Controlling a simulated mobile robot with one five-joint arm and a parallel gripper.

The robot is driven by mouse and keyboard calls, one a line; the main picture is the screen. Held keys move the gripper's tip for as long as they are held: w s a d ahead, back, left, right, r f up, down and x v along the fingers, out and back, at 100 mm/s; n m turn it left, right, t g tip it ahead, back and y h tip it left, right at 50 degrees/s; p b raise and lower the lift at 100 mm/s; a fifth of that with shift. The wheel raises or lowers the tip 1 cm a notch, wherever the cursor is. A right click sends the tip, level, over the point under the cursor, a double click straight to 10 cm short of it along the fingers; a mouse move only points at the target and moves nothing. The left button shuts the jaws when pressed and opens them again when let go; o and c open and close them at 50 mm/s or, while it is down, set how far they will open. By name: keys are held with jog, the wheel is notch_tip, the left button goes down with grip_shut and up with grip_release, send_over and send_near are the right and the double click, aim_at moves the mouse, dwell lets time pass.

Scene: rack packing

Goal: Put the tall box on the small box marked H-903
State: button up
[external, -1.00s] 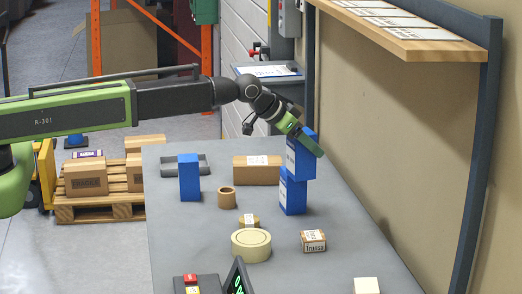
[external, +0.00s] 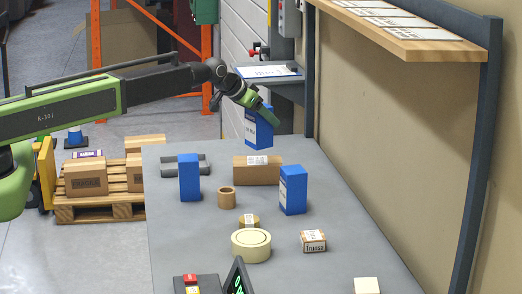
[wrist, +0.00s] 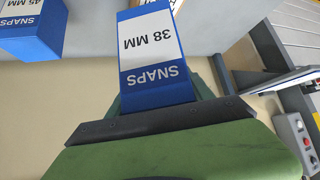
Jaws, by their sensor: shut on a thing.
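My gripper (external: 262,114) is shut on a blue box (external: 258,131) and holds it above the back of the grey table. In the wrist view the held blue box (wrist: 155,60) has a white label reading SNAPS 38 MM. Another tall blue box (external: 293,192) stands on the table, in front and to the right of it. A third tall blue box (external: 189,180) stands at the left. A small brown and white box (external: 313,241) lies at the right front. The mark H-903 is not readable on any box.
A long brown carton (external: 257,173) lies below the held box. Two tape rolls (external: 251,246) (external: 227,198) and a smaller roll (external: 249,221) stand mid-table. A wooden shelf (external: 415,45) overhangs at right. The wrist view shows a blue box labelled 45 MM (wrist: 30,30).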

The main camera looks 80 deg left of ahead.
jog(key=a+f+b, duration=0.1)
jog(key=f, duration=0.1)
jog(key=a+f+b, duration=0.1)
jog(key=f+b, duration=0.1)
jog(key=a+f+b, duration=0.1)
jog(key=f+b, duration=0.1)
jog(key=shift+w+a+f, duration=0.15)
jog(key=shift+a+f, duration=0.1)
jog(key=shift+f, duration=0.05)
jog(key=shift+r, duration=0.25)
jog(key=shift+f, duration=0.2)
jog(key=o, duration=1.7)
jog(key=shift+o, duration=0.2)
jog(key=shift+r, duration=0.1)
